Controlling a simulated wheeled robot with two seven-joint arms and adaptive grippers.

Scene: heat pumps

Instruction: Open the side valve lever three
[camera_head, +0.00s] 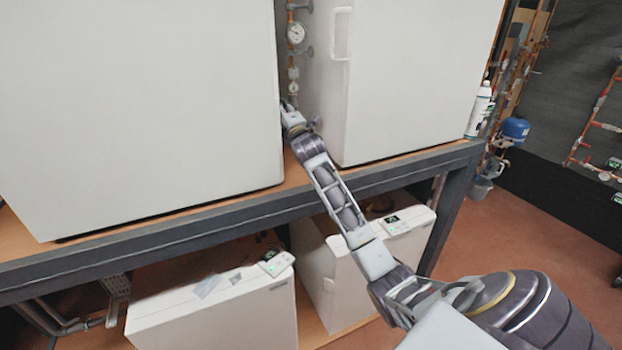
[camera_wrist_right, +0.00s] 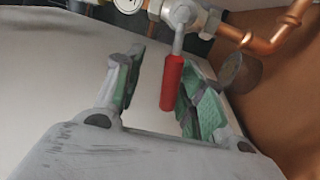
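A valve lever with a red handle (camera_wrist_right: 171,82) hangs down from a pipe fitting in the right wrist view. My right gripper (camera_wrist_right: 158,75) is open, with its green-padded fingers on either side of the red handle. The handle looks nearer the right finger; I cannot tell if they touch. In the head view my right arm reaches into the gap between two white cabinets, and my right gripper (camera_head: 291,112) is mostly hidden there. The red handle cannot be made out in the head view. My left gripper is not in view.
A large white cabinet (camera_head: 140,110) stands left of the gap and another (camera_head: 400,80) right of it, both on a wooden shelf with a dark frame (camera_head: 240,210). Gauges (camera_head: 296,33) and copper pipes (camera_wrist_right: 265,42) run behind. A spray bottle (camera_head: 480,110) stands at the shelf's right end.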

